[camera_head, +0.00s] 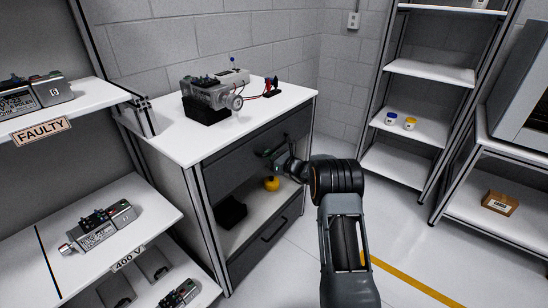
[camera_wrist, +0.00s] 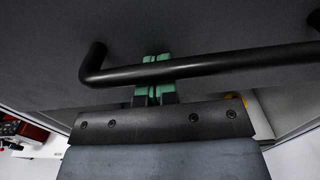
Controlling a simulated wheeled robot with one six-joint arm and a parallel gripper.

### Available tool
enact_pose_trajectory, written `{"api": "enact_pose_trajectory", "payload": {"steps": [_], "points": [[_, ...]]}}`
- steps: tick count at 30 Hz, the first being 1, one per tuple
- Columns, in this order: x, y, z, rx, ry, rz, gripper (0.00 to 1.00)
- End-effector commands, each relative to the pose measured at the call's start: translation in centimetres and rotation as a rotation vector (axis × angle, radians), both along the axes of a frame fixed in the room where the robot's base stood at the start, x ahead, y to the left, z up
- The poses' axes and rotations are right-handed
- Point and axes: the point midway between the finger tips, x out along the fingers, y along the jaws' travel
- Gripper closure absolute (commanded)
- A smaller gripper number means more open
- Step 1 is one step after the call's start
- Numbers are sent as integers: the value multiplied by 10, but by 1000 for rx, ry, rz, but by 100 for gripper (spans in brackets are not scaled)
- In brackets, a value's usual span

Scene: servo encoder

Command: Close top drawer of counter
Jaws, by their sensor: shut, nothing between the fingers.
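The counter (camera_head: 190,140) has a white top and a dark grey top drawer (camera_head: 232,172), whose front looks close to flush with the frame; I cannot tell if a small gap is left. Its black bar handle (camera_wrist: 215,67) crosses the wrist view, and the drawer front (camera_wrist: 200,25) lies behind it. My gripper (camera_head: 268,154) is at the drawer front, also seen in the wrist view (camera_wrist: 153,77). Its green fingers are shut with nothing between them. The bar passes across the fingers in the picture, partly hiding them; contact with bar or front is unclear.
An open shelf under the drawer holds a yellow object (camera_head: 271,184) and a black box (camera_head: 231,212). A lower drawer (camera_head: 262,245) is shut. A device (camera_head: 213,92) stands on the counter. Shelves (camera_head: 150,225) flank the left; floor (camera_head: 420,245) is clear at right.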

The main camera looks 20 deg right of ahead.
Motion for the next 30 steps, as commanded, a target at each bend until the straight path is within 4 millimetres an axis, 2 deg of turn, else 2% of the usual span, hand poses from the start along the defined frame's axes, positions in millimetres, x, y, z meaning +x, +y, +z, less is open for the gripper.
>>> {"api": "enact_pose_trajectory", "payload": {"steps": [7, 16, 22, 30], "points": [[3, 10, 5, 2, -7, 10, 100], [-2, 8, 6, 2, -10, 15, 100], [-22, -14, 4, 3, -5, 10, 100], [-68, -53, 3, 3, -1, 3, 100]]}}
